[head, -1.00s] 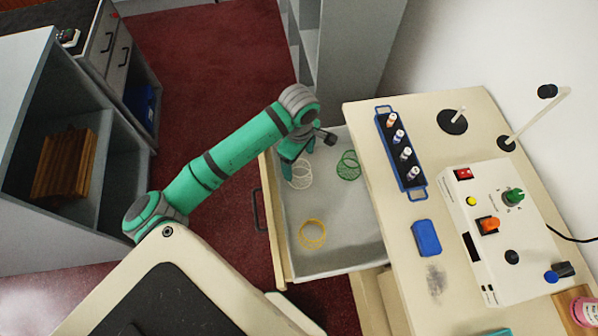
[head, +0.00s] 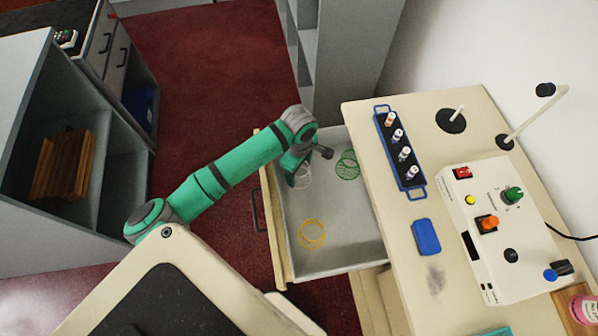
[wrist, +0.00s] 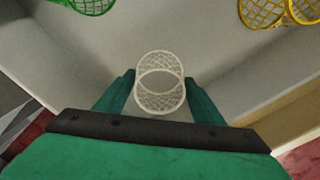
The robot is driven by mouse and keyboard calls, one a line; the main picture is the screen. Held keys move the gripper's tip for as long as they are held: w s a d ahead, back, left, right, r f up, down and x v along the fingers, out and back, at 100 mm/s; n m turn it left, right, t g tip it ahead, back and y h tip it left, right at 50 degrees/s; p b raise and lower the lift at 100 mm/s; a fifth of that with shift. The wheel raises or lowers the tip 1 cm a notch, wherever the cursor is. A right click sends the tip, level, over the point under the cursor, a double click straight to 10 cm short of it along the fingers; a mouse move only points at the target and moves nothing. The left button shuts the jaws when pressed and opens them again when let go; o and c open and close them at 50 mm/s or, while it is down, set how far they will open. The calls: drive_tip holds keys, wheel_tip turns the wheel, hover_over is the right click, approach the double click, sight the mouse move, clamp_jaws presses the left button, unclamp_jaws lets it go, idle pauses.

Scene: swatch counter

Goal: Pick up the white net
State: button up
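The white net (wrist: 160,92) is a small mesh piece with round rims, lying in the open drawer. In the wrist view it sits between and just ahead of the two green fingers of my gripper (wrist: 160,90). The fingers are apart, with a gap between each of them and the net. In the head view the white net (head: 303,180) is partly hidden by my gripper (head: 290,172), which reaches down into the drawer at its left side.
A green net (head: 347,166) and a yellow net (head: 312,234) lie apart in the same drawer (head: 345,225). The drawer walls stand close to my gripper. The counter (head: 400,225) at right holds a blue rack (head: 400,153), a blue block (head: 426,237) and a control box (head: 505,225).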

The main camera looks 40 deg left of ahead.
drive_tip(key=c, duration=0.5)
drive_tip(key=shift+r, duration=0.55)
drive_tip(key=s+d+r, duration=0.2)
drive_tip(key=d+r, duration=0.1)
drive_tip(key=r, duration=0.1)
drive_tip(key=s+d+r, duration=0.3)
drive_tip(key=d+r, duration=0.1)
drive_tip(key=s+d+r, duration=0.3)
drive_tip(key=d+r, duration=0.1)
drive_tip(key=shift+s+d, duration=0.1)
drive_tip(key=shift+d, duration=0.05)
